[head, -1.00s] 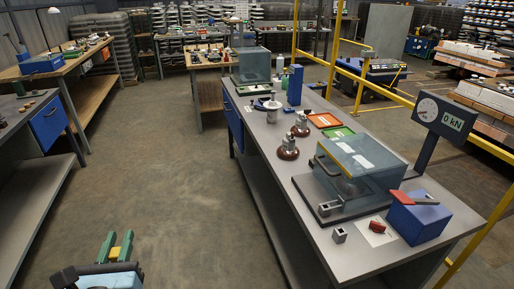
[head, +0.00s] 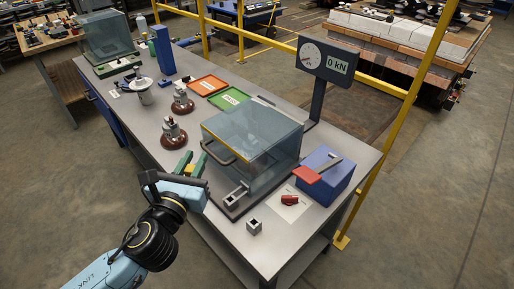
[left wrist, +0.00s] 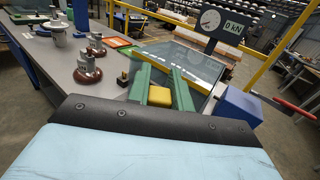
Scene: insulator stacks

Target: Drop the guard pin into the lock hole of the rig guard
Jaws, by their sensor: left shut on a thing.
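The rig guard (head: 262,145) is a clear bluish box with a yellow front edge and a handle, standing lowered on a dark base on the bench. A grey lock block (head: 236,193) with a dark opening sits at its front edge. My left gripper (head: 192,164) is left of the guard, near the bench's front edge, its green fingers shut on a yellow block, apparently the head of the guard pin (left wrist: 160,96). The pin's lower part is hidden. In the left wrist view the guard (left wrist: 195,62) stands beyond the fingers. My right gripper is not in view.
A loose grey square block (head: 254,227) with a hole stands at the bench's front. A blue box (head: 325,178) with a red lever and a small red piece (head: 290,200) are to the right. Brown insulators (head: 173,136) stand at left; a gauge post (head: 317,95) rises behind.

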